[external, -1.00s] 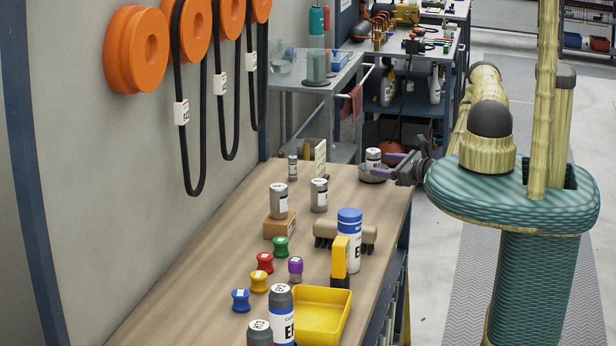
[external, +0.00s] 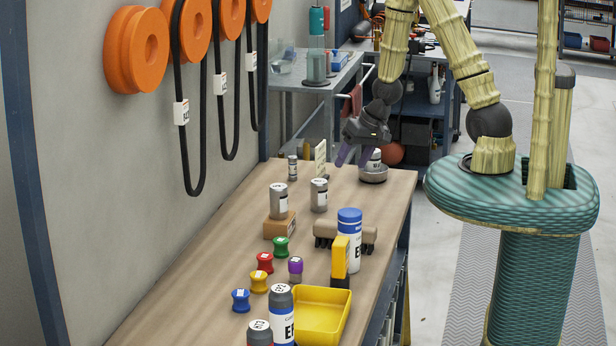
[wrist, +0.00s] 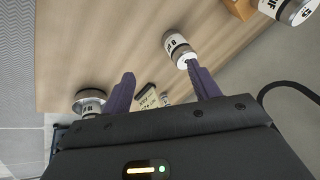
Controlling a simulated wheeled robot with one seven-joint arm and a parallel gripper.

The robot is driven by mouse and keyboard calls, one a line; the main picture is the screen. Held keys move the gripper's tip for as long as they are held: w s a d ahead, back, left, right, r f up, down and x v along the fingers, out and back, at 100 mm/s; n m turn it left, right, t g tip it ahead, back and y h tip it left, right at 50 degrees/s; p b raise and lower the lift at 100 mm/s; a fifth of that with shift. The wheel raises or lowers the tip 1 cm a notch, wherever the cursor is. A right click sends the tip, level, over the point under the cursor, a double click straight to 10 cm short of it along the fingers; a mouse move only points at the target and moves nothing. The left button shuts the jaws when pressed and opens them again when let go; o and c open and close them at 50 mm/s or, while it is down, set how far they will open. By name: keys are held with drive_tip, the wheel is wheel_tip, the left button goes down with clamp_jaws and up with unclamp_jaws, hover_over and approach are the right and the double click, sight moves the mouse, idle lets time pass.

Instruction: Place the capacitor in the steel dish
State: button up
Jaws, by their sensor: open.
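The steel dish (external: 373,175) sits at the far right end of the wooden bench, with a grey capacitor (external: 376,157) standing in it, partly hidden by a finger. Both also show at the left of the wrist view, the dish (wrist: 89,97) and the can. Other grey labelled cans stand nearby: one on a wooden block (external: 279,200), one beside it (external: 319,195) and a small one (external: 293,168) farther back. My gripper (external: 352,157) is open and empty, its purple fingers pointing down just left of the dish, above the bench.
A small upright card (external: 320,158) stands near the dish. A brown ribbed holder (external: 325,234), a blue-capped bottle (external: 349,240), coloured spools and a yellow tray (external: 322,315) occupy the nearer bench. A grey wall runs along the left.

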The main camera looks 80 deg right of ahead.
drive_tip(key=s+a+r+n+g, duration=0.1)
drive_tip(key=s+a+r+n, duration=0.1)
drive_tip(key=a+r+n, duration=0.2)
drive_tip(key=s+a+r+n+g, duration=0.1)
drive_tip(key=s+a+r+n, duration=0.2)
drive_tip(key=a+r, duration=0.3)
drive_tip(key=shift+s+a+r+n, duration=0.35)
drive_tip(key=shift+a+n, duration=0.2)
drive_tip(key=shift+n, duration=0.15)
